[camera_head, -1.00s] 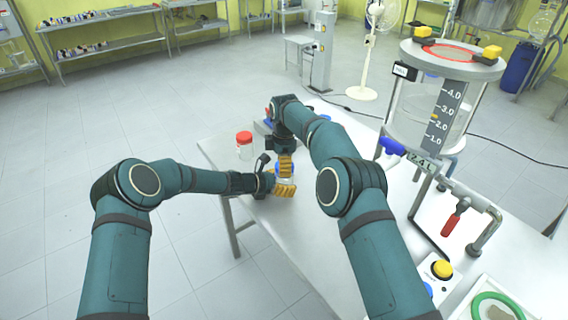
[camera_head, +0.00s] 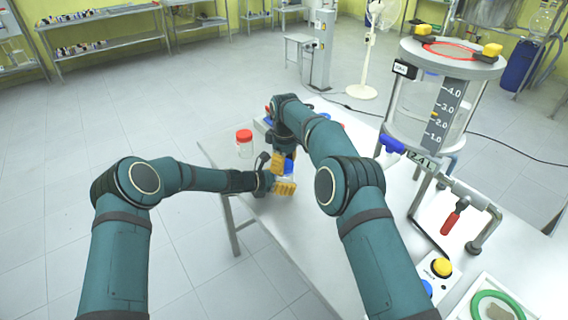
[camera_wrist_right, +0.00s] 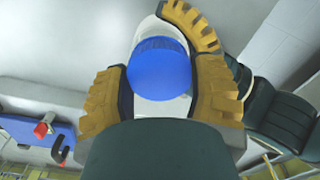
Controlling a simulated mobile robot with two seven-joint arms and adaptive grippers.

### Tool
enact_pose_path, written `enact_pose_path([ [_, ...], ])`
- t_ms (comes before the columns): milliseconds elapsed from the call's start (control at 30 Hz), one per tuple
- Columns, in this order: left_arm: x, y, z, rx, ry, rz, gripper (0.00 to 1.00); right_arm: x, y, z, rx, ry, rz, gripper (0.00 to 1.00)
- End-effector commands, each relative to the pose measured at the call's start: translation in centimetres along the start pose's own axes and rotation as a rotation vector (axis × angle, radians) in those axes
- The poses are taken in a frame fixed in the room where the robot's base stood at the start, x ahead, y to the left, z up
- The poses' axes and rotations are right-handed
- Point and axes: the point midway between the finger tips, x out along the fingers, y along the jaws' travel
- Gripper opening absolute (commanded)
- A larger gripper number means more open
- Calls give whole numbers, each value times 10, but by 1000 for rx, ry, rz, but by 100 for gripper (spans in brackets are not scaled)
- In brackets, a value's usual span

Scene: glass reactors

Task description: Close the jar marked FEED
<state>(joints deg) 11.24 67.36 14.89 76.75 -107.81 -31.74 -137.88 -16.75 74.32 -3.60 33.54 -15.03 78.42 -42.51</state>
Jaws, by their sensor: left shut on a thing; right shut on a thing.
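A jar with a blue lid (camera_head: 289,168) is between my two grippers near the table's left edge. Its body is mostly hidden and no label on it can be read. My left gripper (camera_head: 284,187) is shut on the jar from the left. My right gripper (camera_head: 281,160) comes from above and is shut on the blue lid. In the right wrist view the blue lid (camera_wrist_right: 158,70) lies between the yellow fingers of the right gripper, over the pale jar. A yellow finger of my left gripper shows beyond it. I cannot tell how tightly the lid sits.
A clear jar with a red lid (camera_head: 244,143) stands just behind at the table's left edge. A glass reactor (camera_head: 428,105) stands on the right. A control box with a yellow button (camera_head: 441,267) and a tray with a green ring (camera_head: 497,305) are at front right.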

Motion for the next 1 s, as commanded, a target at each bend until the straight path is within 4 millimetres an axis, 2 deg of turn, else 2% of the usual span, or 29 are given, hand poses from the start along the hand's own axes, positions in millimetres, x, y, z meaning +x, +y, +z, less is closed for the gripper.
enact_pose_path([
  [33, 0, 0, 0, 0, 0, -1, 0, -1, 0, -1, -1, 2, 0, 65],
  [100, 0, 0, 0, 0, 0, -1, 0, -1, 0, -1, -2, 2, 0, 88],
  [433, 0, 0, 0, 0, 0, -1, 0, -2, 0, 0, -2, 1, 1, 88],
  [800, 0, 0, 0, 0, 0, -1, 0, -42, 0, 0, -2, 2, 1, 88],
  [1000, 0, 0, 0, 0, 0, 0, 0, -45, 0, 0, -3, 0, -1, 88],
])
